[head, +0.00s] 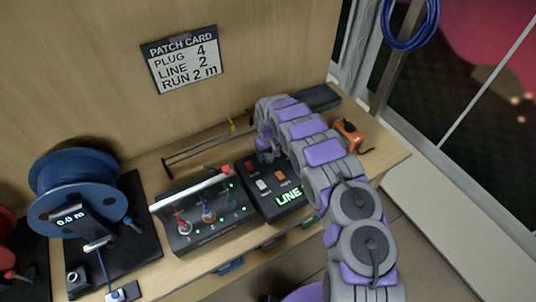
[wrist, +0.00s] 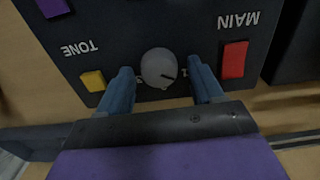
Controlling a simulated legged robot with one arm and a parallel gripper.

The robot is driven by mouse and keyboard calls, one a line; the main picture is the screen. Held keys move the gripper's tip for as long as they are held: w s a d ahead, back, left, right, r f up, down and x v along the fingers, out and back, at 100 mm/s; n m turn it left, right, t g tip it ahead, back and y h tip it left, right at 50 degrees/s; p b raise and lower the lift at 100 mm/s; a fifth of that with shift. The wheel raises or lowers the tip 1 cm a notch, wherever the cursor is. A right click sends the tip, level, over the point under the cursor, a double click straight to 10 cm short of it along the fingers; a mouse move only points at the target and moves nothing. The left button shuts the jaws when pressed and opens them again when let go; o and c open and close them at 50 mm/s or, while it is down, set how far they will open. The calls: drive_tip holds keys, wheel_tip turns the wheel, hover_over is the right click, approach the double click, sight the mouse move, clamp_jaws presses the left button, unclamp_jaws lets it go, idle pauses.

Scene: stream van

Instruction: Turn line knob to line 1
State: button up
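The line knob (wrist: 158,68) is a small round grey knob with a dark pointer mark, on a dark control panel (wrist: 130,30). In the wrist view the panel's labels appear upside down, and the pointer slants to the lower right. My gripper (wrist: 160,70) is open, with one blue finger on each side of the knob and visible gaps between. In the head view the panel (head: 262,204) has a green "LINE" readout (head: 288,197); my arm hides its number. The knob and fingertips cannot be made out there.
A yellow switch (wrist: 93,81) marked TONE and a red switch (wrist: 235,60) marked MAIN flank the knob. A patch box with plugs (head: 205,240), a blue cable reel (head: 78,190) and an orange device (head: 348,136) share the bench. The patch card (head: 183,60) reads "LINE 2".

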sight(268, 156)
drive_tip(key=shift+r, duration=0.1)
wheel_tip(268, 156, up, 17)
drive_tip(key=shift+p, duration=0.4)
idle(0.4)
drive_tip(key=s+d+r+m+h+b, duration=0.1)
drive_tip(key=s+d+r+m+b, duration=0.15)
drive_tip(key=s+d+r, duration=0.65)
drive_tip(key=s+d+r+m+b, duration=0.1)
drive_tip(key=s+d+r+m, duration=0.2)
drive_tip(key=s+d+r, duration=0.6)
drive_tip(key=s+f+g+b, duration=0.1)
drive_tip(key=s+f, duration=0.2)
drive_tip(key=s, duration=1.3)
drive_tip(key=s+d+f+m+y+b, duration=0.1)
drive_tip(key=s+f+b, duration=0.1)
drive_tip(key=s, duration=1.4)
drive_tip(key=shift+d+f+g, duration=0.25)
drive_tip(key=shift+f+g, duration=0.15)
drive_tip(key=shift+f, duration=0.1)
